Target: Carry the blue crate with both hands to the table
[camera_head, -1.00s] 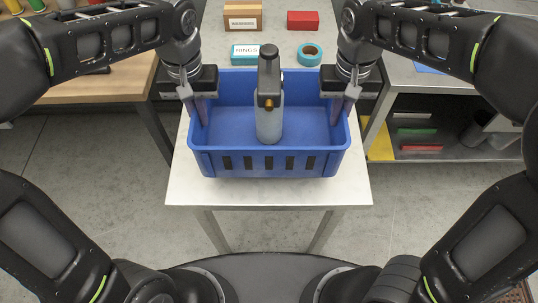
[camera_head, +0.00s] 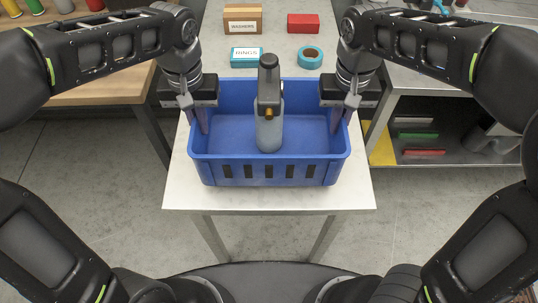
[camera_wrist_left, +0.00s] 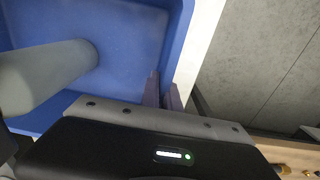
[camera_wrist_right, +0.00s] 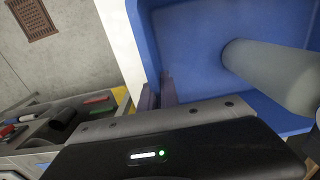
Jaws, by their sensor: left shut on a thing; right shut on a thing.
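The blue crate (camera_head: 268,172) is over the white table top (camera_head: 355,195), upright and level. I cannot tell whether its base touches the surface. A grey bottle-like thing (camera_head: 269,130) with a dark top and an orange part stands inside it. My left gripper (camera_head: 203,120) is shut on the crate's left wall, and my right gripper (camera_head: 336,120) is shut on its right wall. The wrist views show the fingers astride the walls: left (camera_wrist_left: 163,92), right (camera_wrist_right: 158,92).
Behind the crate are a brown WASHERS box (camera_head: 242,19), a red box (camera_head: 303,23), a RINGS box (camera_head: 246,54) and a teal tape roll (camera_head: 310,57). A wooden bench (camera_head: 95,85) stands left, a metal shelf unit (camera_head: 450,85) right.

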